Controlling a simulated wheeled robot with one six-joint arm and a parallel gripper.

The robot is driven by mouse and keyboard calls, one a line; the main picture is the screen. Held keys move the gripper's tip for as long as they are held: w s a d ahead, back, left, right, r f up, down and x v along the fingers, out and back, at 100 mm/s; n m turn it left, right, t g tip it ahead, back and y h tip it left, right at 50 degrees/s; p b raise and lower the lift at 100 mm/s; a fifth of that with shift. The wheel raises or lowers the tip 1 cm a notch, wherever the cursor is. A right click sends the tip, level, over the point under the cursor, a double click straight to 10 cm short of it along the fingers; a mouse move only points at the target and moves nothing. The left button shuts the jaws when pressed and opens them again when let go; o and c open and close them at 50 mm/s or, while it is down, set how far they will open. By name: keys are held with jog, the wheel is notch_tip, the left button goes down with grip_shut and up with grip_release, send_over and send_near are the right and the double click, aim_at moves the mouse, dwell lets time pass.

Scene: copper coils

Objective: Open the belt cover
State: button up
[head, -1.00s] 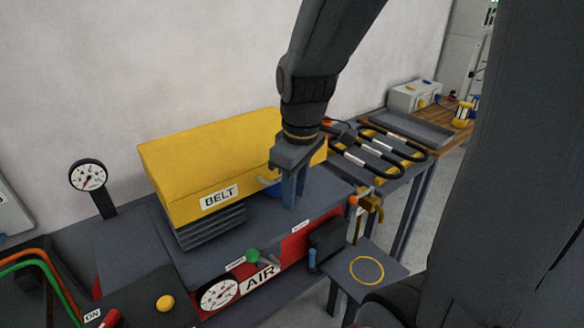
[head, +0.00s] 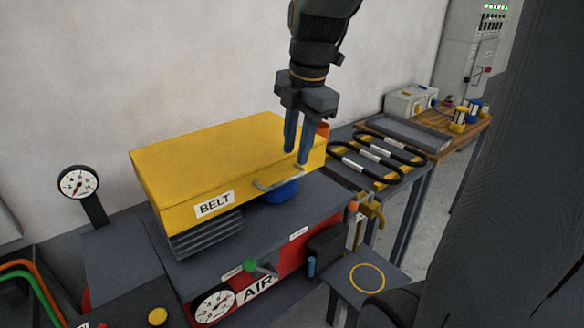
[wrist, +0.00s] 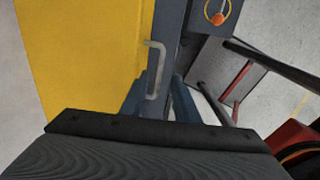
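The yellow belt cover (head: 215,160) with its BELT label sits lowered over the grey machine in the head view. A thin grey bar handle (head: 278,181) sticks out from the lower front of it. My gripper (head: 297,157) points down by the right end of the cover, its fingertips close above the handle's right end. The two fingers are apart with nothing held. In the wrist view, the cover (wrist: 80,60) fills the left, and the handle (wrist: 154,70) shows ahead between the two blue-grey fingers (wrist: 158,98). No contact with it is visible.
A blue round part (head: 281,192) sits below the handle. The red AIR panel with a gauge (head: 213,305) and green knob (head: 250,265) is in front. Black belts (head: 378,158) lie on a right-hand table. A small stand with a yellow ring (head: 367,278) is front right.

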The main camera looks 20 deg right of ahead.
aim_at(293, 179)
notch_tip(293, 179, down, 6)
jog(key=w, duration=0.1)
jog(key=shift+p, duration=0.4)
jog(key=shift+a+f, duration=0.1)
grip_shut()
